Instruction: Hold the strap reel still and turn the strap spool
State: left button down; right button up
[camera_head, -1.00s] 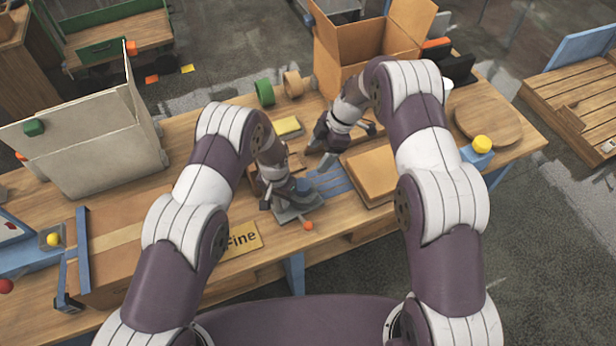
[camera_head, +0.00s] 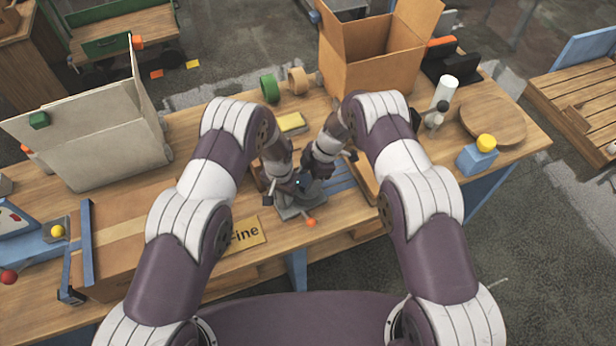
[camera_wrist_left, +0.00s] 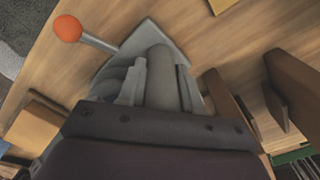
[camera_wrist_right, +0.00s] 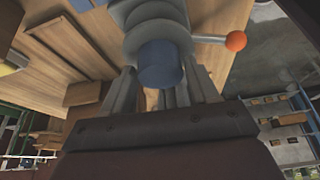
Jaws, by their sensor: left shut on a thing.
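The strap reel (camera_head: 291,212) is a grey device on a flat base near the front middle of the table, with a crank ending in an orange ball (camera_head: 311,222). My left gripper (camera_wrist_left: 158,92) is shut on the reel's grey upright post (camera_wrist_left: 160,70). In the right wrist view the reel shows grey round flanges (camera_wrist_right: 155,30) and a blue cylindrical spool end (camera_wrist_right: 160,66). My right gripper (camera_wrist_right: 162,88) is open, its fingers apart on either side of the blue end. Contact cannot be told. In the head view both wrists largely hide the reel.
A yellow sponge-like block (camera_head: 291,123), green tape (camera_head: 269,88) and tan tape (camera_head: 297,81) are behind. An open cardboard box (camera_head: 370,65) stands at the back. A blue block with a yellow knob (camera_head: 477,157) is right.

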jog(key=c, duration=0.6)
jog(key=shift+m+t, duration=0.6)
jog(key=shift+m, duration=0.95)
jog(key=shift+m+t, duration=0.6)
jog(key=shift+m, duration=0.95)
jog(key=shift+s, duration=0.1)
jog(key=o, duration=1)
jog(key=shift+o, duration=0.2)
jog(key=v, duration=1.2)
